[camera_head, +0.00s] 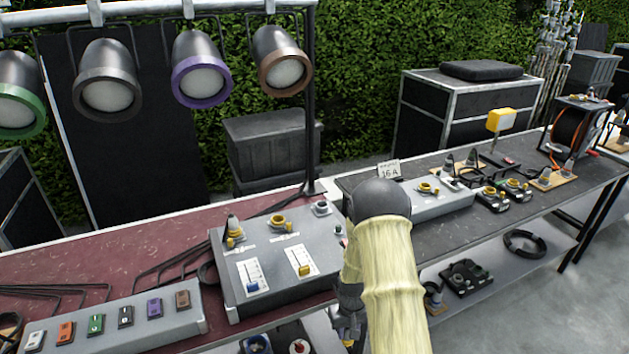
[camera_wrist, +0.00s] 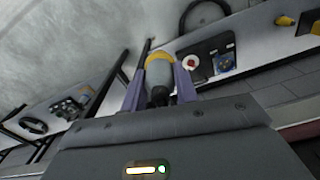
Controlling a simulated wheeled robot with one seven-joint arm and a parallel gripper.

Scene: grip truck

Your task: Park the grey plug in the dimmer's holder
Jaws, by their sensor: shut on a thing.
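The grey plug (camera_wrist: 158,75) with a yellow end is between the two fingers of my gripper (camera_wrist: 160,82) in the wrist view; the fingers are shut on it. In the head view my gripper (camera_head: 349,335) hangs low, just right of the dimmer and in front of the table; my arm hides much of it. The dimmer (camera_head: 275,287) is a grey box with a blue and a yellow slider. On its top are a grey cone-shaped plug (camera_head: 233,226), a yellow socket (camera_head: 278,219) and a small grey round fitting (camera_head: 321,208). I cannot tell which part is the holder.
A grey panel with coloured switches (camera_head: 120,325) lies left of the dimmer. Black cables lie behind it. A second table (camera_head: 560,185) at right carries plugs and sockets, with a lower shelf (camera_head: 470,305) holding parts. Stage lamps (camera_head: 200,75) hang above.

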